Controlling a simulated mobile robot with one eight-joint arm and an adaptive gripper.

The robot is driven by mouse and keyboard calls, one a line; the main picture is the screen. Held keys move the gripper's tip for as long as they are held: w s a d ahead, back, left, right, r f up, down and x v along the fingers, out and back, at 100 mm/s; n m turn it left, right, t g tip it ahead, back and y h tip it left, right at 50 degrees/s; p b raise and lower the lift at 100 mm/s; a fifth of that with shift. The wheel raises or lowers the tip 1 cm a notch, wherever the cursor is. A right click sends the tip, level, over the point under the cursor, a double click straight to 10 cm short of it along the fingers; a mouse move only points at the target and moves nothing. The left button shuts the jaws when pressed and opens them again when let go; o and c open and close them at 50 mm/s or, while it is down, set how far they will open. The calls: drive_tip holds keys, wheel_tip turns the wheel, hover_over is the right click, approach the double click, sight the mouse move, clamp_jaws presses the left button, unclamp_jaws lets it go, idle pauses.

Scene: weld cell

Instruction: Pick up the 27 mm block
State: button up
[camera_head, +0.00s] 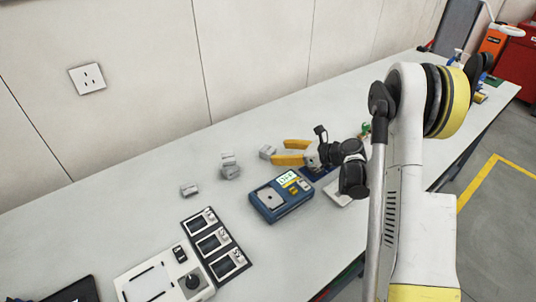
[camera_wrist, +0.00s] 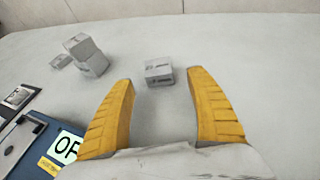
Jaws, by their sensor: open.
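A small light-grey block (camera_wrist: 159,72) with dark marks on its side lies on the table, centred ahead of my gripper (camera_wrist: 160,80). In the head view this block (camera_head: 266,152) is just left of the yellow fingertips (camera_head: 281,152). My gripper is open and empty, with its fingers on either side of the line to the block. Several similar grey blocks lie further left: one (camera_head: 228,158) rests against or on another (camera_head: 231,172), and one (camera_head: 189,190) lies apart. I cannot read sizes, so I cannot tell which is 27 mm.
A blue meter (camera_head: 268,206) with a lit display stands close to my gripper; its edge shows in the wrist view (camera_wrist: 28,140). A dark panel of small screens (camera_head: 213,240) and a white device (camera_head: 160,282) are nearer. The table behind the block is clear up to the wall.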

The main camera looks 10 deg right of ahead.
sight(272, 151)
drive_tip(key=b+x, duration=0.2)
drive_tip(key=x, duration=0.3)
drive_tip(key=shift+w+a, duration=0.15)
drive_tip(key=shift+a, duration=0.2)
drive_tip(key=shift+r, duration=0.15)
drive_tip(key=shift+c, duration=0.2)
drive_tip(key=c, duration=1.3)
